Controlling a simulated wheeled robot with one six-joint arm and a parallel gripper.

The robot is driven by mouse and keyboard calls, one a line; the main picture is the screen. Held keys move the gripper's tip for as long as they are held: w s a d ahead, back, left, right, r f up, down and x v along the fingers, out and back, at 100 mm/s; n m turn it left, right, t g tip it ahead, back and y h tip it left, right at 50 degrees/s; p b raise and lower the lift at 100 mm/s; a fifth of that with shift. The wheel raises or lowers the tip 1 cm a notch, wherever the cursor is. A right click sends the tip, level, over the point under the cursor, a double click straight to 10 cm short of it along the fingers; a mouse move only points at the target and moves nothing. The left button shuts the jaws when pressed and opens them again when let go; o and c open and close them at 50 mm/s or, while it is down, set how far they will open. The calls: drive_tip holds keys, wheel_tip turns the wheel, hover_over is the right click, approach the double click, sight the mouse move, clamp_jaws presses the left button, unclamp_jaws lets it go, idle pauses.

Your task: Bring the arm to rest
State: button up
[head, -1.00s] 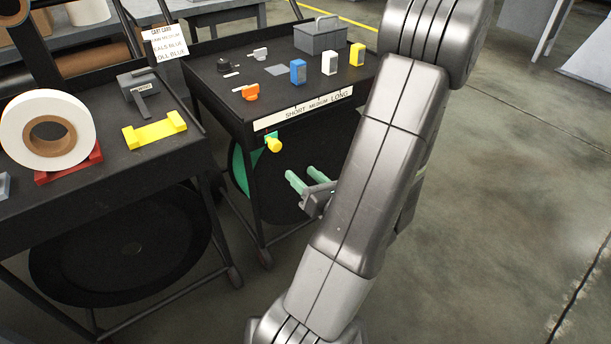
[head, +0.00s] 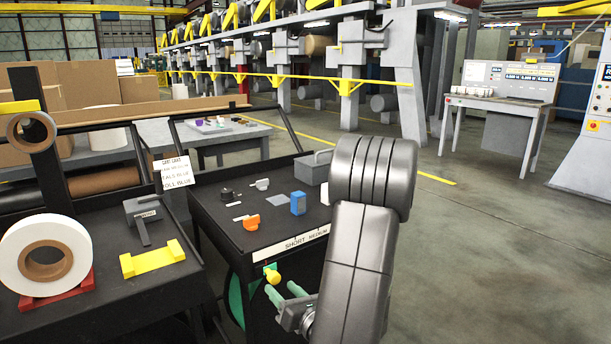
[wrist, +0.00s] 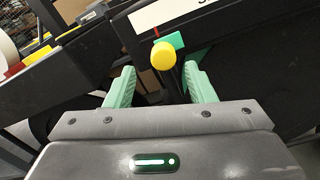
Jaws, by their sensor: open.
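My gripper (head: 284,294) has green fingers and hangs in front of the right black cart (head: 215,208), below its top edge. In the wrist view the fingers of my gripper (wrist: 156,88) stand apart with nothing held between them. A yellow knob (wrist: 163,56) on the cart's front lies just beyond the fingertips, and it does not appear touched.
The cart top bears a blue block (head: 298,203), an orange piece (head: 251,222) and a grey toolbox (head: 313,167). The left cart holds a white roll (head: 22,262) and a yellow bracket (head: 152,260). A grey desk (head: 497,104) stands far right. Floor at right is clear.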

sight(274, 281)
drive_tip(key=shift+x, duration=2.7)
drive_tip(key=shift+s, duration=0.1)
